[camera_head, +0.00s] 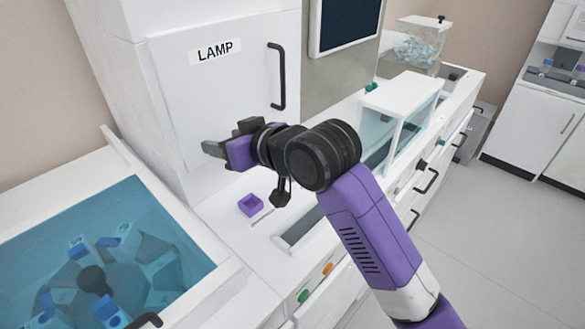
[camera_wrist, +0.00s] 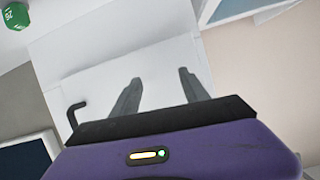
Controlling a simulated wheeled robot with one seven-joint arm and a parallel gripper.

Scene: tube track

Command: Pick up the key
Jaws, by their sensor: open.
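I cannot make out a key in either view. My gripper (camera_head: 213,150) is raised in front of the white cabinet door labelled LAMP (camera_head: 205,85) in the head view. In the wrist view my gripper (camera_wrist: 160,76) has its two grey fingers apart, with nothing between them. Beyond the fingers are a white panel and a dark handle (camera_wrist: 74,112). My gripper and arm hide part of the counter and the cabinet's lower part in the head view.
A small purple open box (camera_head: 250,205) sits on the white counter below my gripper. A blue-covered basin (camera_head: 150,200) is at the left. A glass-sided case (camera_head: 405,105) stands to the right.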

